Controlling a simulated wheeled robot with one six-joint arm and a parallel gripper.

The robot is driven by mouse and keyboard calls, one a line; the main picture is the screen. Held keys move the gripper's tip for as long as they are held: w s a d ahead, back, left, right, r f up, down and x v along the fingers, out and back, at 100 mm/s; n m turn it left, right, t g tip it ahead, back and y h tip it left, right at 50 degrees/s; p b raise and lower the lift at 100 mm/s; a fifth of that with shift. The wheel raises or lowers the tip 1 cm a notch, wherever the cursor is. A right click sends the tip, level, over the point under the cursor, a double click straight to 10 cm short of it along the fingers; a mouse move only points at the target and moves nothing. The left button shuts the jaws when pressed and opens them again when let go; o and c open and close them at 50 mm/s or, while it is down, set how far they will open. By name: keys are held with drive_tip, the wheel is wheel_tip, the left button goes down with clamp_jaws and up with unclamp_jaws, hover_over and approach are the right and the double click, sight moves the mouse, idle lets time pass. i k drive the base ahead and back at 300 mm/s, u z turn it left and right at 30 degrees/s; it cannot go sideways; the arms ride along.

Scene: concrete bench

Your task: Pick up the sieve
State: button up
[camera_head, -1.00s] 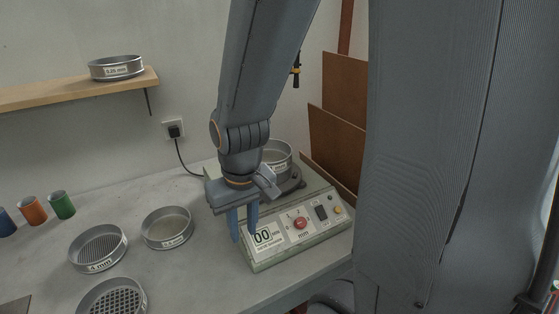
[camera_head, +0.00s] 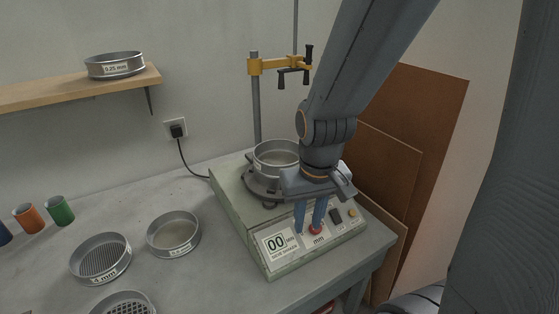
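Several round metal sieves are in view. One sieve (camera_head: 275,160) sits on the shaker machine (camera_head: 226,183), partly hidden behind my gripper. A fine-mesh sieve (camera_head: 173,235) and a 4 mm sieve (camera_head: 101,258) lie on the bench. A coarse sieve (camera_head: 124,304) is cut off at the bottom edge. A 0.25 mm sieve (camera_head: 115,66) stands on the wall shelf. My gripper (camera_head: 308,231) points down over the machine's front panel, its blue fingers close to the red button (camera_head: 316,230). A narrow gap shows between the fingers, with nothing seen between them; contact with the button cannot be told.
A clamp post (camera_head: 256,100) with a yellow bracket rises behind the machine. Orange (camera_head: 29,218) and green (camera_head: 60,211) cups stand at the far left. Brown boards (camera_head: 425,120) lean at the right. The concrete bench (camera_head: 190,285) is clear before the machine.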

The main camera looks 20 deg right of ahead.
sight(102, 257)
drive_tip(key=u, duration=1.45)
drive_tip(key=k, duration=0.65)
drive_tip(key=u, duration=1.45)
drive_tip(key=i, duration=1.15)
drive_tip(key=z, duration=2.2)
drive_tip(key=i, duration=0.2)
drive_tip(key=u, duration=0.15)
